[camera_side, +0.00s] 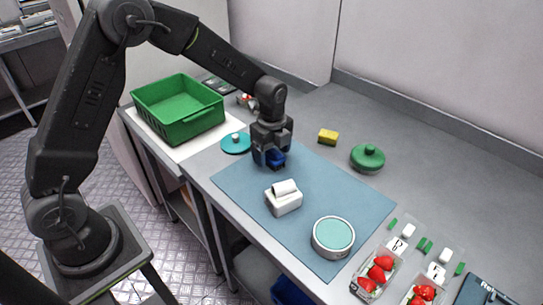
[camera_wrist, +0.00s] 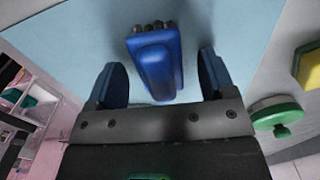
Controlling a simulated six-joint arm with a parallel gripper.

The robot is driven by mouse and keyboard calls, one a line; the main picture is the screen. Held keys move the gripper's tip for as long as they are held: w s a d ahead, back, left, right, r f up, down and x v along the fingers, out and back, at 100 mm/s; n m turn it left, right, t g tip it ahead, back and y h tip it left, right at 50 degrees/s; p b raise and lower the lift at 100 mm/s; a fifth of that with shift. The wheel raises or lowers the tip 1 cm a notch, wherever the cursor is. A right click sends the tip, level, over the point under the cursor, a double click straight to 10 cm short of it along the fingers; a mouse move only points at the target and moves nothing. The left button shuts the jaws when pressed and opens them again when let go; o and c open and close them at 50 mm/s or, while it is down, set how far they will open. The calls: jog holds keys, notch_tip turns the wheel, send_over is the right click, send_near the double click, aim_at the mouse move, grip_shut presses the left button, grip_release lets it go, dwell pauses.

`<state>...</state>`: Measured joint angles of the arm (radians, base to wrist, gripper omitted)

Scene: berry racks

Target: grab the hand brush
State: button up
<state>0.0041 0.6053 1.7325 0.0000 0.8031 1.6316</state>
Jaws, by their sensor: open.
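The hand brush shows in the wrist view as a blue block-like handle (camera_wrist: 157,62) with dark bristles at its far end. It lies on the light blue mat (camera_side: 232,182). In the side view a blue part of the brush (camera_side: 275,158) shows beneath my gripper, mostly hidden by it. My gripper (camera_wrist: 162,80) is open, with one finger on each side of the brush and a gap visible on both sides. In the side view my gripper (camera_side: 270,155) is low over the mat's far-left end.
A white dispenser-like block (camera_side: 284,203) and a round teal-topped tin (camera_side: 333,235) stand on the mat. Beside it are a teal lid (camera_side: 236,143), a yellow sponge (camera_side: 328,136) and a green lidded pot (camera_side: 367,157). A green crate (camera_side: 178,108) stands left. Strawberry punnets (camera_side: 376,277) are at front right.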

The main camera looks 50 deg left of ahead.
jog(key=shift+f, duration=0.7)
jog(key=shift+c, duration=0.3)
jog(key=c, duration=1)
jog(key=shift+o, duration=0.2)
jog(key=shift+r, duration=0.15)
